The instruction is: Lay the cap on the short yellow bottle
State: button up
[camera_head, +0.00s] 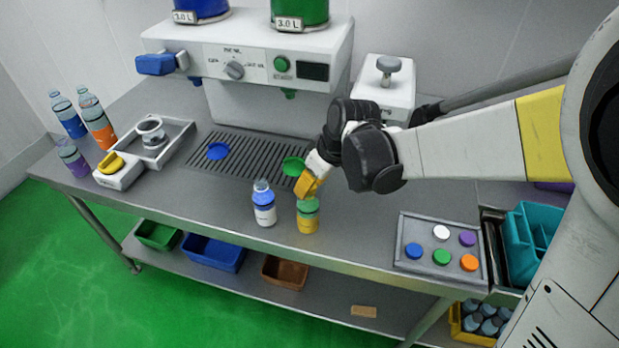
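The short yellow bottle (308,225) stands upright on the steel table, near its front edge. Its lower part is yellow and its upper part is green. My gripper (307,188) reaches down from the right, with its yellow-orange end just above or at the bottle's top. It hides the bottle's mouth, so I cannot tell whether it touches the bottle or holds a cap. The finger opening is too small to make out. A cap tray (404,231) at the right holds loose caps: white (441,232), purple (467,239), blue (413,251), green (442,257) and orange (469,263).
Taller bottles (97,122) and a scale-like device (118,172) stand far left. Teal bins (530,235) are at the right.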

jog(key=shift+f, duration=0.15)
jog(key=o, duration=0.8)
jog(key=v, duration=1.2)
jog(key=s+d+f+m+t+h+b, duration=0.2)
jog(key=s+d+f+m+t+h, duration=0.1)
jog(key=s+d+m, duration=0.5)
jog(key=s+d, duration=0.3)
jog(key=s, duration=0.3)
jog(key=shift+d+f+m+t, duration=0.3)
jog(key=shift+d+m+t, duration=0.1)
